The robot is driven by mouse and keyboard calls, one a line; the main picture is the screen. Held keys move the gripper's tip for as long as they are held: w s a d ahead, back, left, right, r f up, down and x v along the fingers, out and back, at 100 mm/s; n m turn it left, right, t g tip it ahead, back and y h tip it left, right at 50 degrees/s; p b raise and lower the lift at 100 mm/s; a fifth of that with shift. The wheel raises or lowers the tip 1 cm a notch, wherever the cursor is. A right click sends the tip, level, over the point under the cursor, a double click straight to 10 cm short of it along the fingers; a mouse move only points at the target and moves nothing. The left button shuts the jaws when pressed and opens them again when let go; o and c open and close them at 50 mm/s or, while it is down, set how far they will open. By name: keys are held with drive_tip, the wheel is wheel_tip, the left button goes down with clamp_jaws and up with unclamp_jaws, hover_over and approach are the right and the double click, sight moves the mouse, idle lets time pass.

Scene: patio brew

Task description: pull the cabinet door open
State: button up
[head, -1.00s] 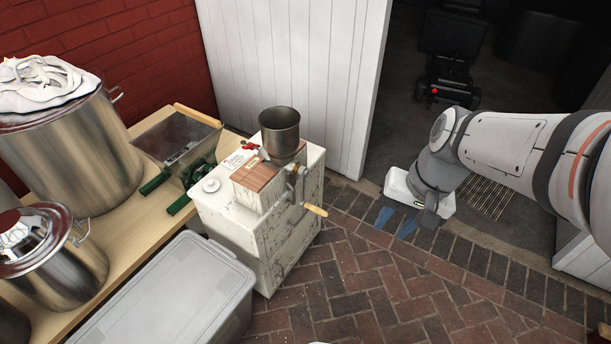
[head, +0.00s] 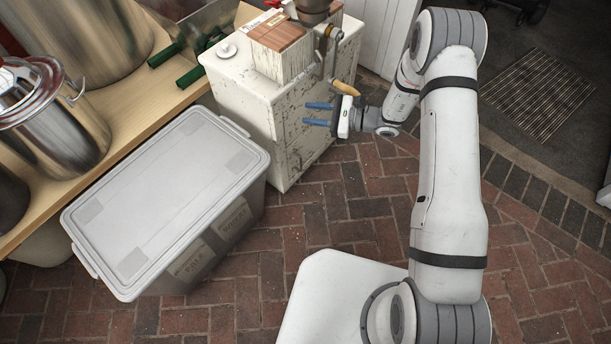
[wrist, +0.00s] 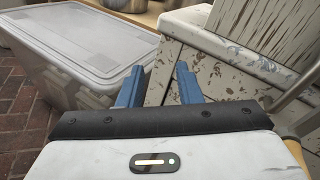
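The white cabinet (head: 265,95) with flaking paint stands on the brick floor in the head view. It also shows in the wrist view (wrist: 200,78), ahead of my fingers. I cannot clearly make out a door edge or a handle on it. My gripper (head: 317,114) is open, its two blue fingers pointing left at the cabinet's right-hand face. In the wrist view the fingers of my gripper (wrist: 158,85) stand apart with nothing between them. Whether the fingertips touch the cabinet I cannot tell.
A grinder with a wooden box (head: 280,45) sits on the cabinet. Its crank's wooden handle (head: 344,88) hangs close above my gripper. A lidded grey bin (head: 165,190) stands left of the cabinet. A wooden bench (head: 130,120) carries steel pots. Brick floor in front is clear.

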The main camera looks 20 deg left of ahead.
wheel_tip(320, 180, down, 20)
drive_tip(key=w+a+m+t+b, duration=0.1)
drive_tip(key=w+m+t+b, duration=0.1)
drive_tip(key=m+t+b, duration=0.35)
drive_tip(key=m+t+h+b, duration=0.2)
drive_tip(key=m+t+b, duration=0.2)
drive_tip(key=m+t, duration=0.2)
approach(301, 166)
drive_tip(key=b+x, duration=0.2)
drive_tip(key=x, duration=0.6)
drive_tip(key=shift+r, duration=0.15)
drive_tip(key=shift+d, duration=0.1)
drive_tip(key=shift+c, duration=0.2)
clamp_jaws()
